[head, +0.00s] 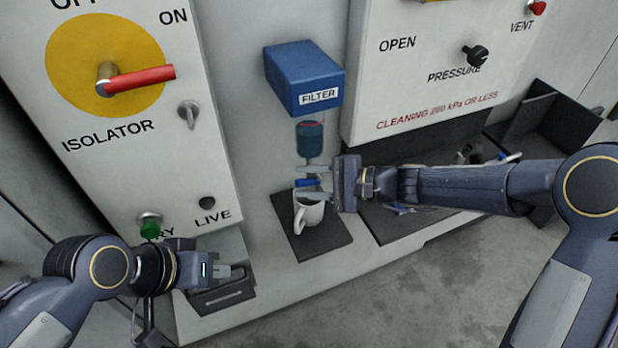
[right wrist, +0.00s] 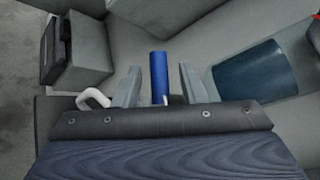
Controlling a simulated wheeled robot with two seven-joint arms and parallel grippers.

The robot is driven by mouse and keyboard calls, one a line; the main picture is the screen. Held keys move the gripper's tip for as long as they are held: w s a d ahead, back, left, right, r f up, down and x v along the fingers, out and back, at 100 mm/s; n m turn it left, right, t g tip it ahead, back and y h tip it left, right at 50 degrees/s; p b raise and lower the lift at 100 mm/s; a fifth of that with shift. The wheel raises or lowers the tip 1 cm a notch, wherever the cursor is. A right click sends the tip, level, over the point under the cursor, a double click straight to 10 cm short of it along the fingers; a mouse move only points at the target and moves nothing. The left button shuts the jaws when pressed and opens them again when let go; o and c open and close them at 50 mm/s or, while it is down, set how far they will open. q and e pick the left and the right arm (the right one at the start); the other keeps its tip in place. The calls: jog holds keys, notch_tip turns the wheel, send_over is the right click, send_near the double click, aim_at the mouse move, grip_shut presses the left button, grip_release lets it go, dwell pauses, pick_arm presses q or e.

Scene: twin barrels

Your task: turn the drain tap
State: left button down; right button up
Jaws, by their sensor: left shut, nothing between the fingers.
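The drain tap's blue lever (head: 305,183) is under the filter's clear-and-blue bowl (head: 309,143), above a white mug (head: 307,216). My right gripper (head: 313,182) is open around the lever. In the right wrist view the blue lever (right wrist: 158,77) stands between the two fingers, with a gap on each side. The bowl (right wrist: 248,72) is to the right there, and the mug's handle (right wrist: 93,97) shows at left. My gripper hides part of the mug and tap. My left gripper (head: 230,271) is shut and empty at lower left, far from the tap.
The blue filter head (head: 304,77) is above the bowl. The isolator panel (head: 130,190), with a red handle (head: 138,78), stands left. The pressure panel (head: 430,75) is on the right. The mug stands on a dark mat (head: 326,239). A dark open bin (head: 545,115) is at far right.

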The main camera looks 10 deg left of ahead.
jog(key=shift+a, duration=0.15)
grip_shut()
jog(key=shift+f+b, duration=0.2)
jog(key=shift+b, duration=0.5)
jog(key=m+y+b, duration=0.1)
jog(key=b, duration=0.1)
jog(key=m+y+b, duration=0.1)
jog(key=b, duration=0.2)
jog(key=m+y+b, duration=0.1)
jog(key=y+b, duration=0.1)
jog(key=b, duration=0.1)
jog(key=shift+w+d+r, duration=0.15)
jog(key=shift+d+r, duration=0.05)
jog(key=shift+d, duration=0.05)
jog(key=shift+r+m+t+y+b, duration=0.4)
jog(key=shift+m+y+b, duration=0.4)
jog(key=shift+b, duration=0.25)
grip_release()
jog(key=shift+r, duration=0.1)
